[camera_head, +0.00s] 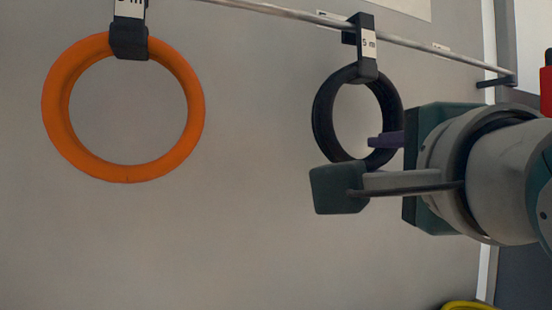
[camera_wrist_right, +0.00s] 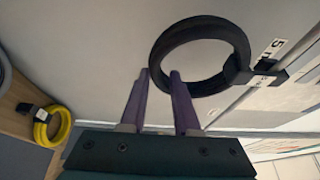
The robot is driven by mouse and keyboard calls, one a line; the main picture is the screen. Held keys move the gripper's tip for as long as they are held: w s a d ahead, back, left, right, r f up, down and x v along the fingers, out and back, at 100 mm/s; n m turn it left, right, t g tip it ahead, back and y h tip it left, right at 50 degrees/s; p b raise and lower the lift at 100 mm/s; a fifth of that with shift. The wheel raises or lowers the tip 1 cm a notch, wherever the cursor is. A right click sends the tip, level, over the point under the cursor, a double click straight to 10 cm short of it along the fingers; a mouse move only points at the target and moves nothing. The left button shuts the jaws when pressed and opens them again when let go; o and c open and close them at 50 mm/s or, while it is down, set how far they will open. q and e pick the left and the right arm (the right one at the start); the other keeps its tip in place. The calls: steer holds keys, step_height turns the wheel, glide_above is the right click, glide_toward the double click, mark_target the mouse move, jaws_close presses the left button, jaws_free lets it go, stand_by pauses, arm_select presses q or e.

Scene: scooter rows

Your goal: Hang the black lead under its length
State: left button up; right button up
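The black lead (camera_head: 318,105) is a coil with a dark clip (camera_head: 366,68) marked "5 m" at its top. The clip sits at the rail (camera_head: 425,47), and the coil hangs below it against the grey wall. It also shows in the right wrist view (camera_wrist_right: 200,32), with its clip to the right. My right gripper (camera_wrist_right: 160,73) has its two purple fingers apart, with the coil's near edge at the fingertips. Whether they touch it I cannot tell. In the head view, one purple fingertip (camera_head: 385,140) overlaps the coil's lower right. My left gripper is not in view.
An orange coil (camera_head: 60,110) hangs from its own clip (camera_head: 129,38) at the left. A yellow coil (camera_wrist_right: 42,135) lies low at the left in the wrist view. Bare wall lies between the hanging coils.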

steer(key=o, duration=0.3)
steer(key=shift+f, duration=0.1)
